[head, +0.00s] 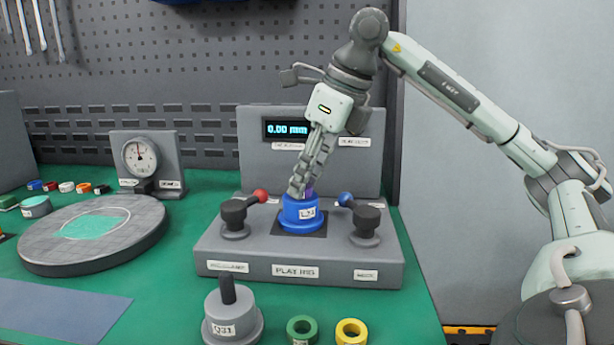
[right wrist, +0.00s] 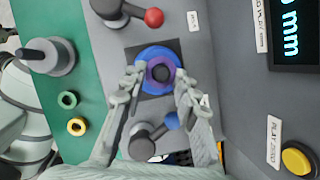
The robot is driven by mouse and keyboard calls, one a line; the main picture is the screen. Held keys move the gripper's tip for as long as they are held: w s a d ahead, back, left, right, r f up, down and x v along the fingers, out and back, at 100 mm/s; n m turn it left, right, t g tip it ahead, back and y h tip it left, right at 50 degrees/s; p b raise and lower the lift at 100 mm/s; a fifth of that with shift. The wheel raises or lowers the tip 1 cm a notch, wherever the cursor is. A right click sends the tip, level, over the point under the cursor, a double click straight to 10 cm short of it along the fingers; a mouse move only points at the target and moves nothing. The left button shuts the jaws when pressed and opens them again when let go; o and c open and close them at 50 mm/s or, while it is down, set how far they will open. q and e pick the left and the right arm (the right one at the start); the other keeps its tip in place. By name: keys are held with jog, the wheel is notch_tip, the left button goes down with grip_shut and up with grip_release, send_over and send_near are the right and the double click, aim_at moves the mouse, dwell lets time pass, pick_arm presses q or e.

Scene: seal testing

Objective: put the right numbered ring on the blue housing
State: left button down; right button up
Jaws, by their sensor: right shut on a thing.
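The blue housing (head: 301,216), with a white label, stands upright on the grey play rig (head: 230,258) between two dark clamps. My right gripper (head: 299,190) points down over it. Its fingers are shut on a purple ring (right wrist: 159,75), which also shows as a sliver in the head view (head: 309,188). In the right wrist view the ring lies over the middle of the blue housing (right wrist: 146,85), around a dark centre. I cannot tell whether it is fully seated. A green ring (head: 302,319) and a yellow ring (head: 341,332) lie on the green mat in front. My left gripper is out of view.
A red-knobbed lever (head: 260,195) and a blue-knobbed lever (head: 345,199) flank the housing closely. A display (head: 287,128) reads 0.00 mm behind. A grey stemmed part (head: 232,322) stands in front, a round grey plate (head: 50,250) at left, and a dial gauge (head: 140,157) behind.

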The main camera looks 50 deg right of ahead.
jog(key=shift+f, duration=0.15)
dwell(0.4)
jog(key=o, duration=0.9)
notch_tip(320, 180, up, 8)
jog(key=p, duration=0.7)
jog(key=shift+f+p, duration=0.15)
jog(key=shift+p, duration=0.25)
jog(key=shift+r, duration=0.7)
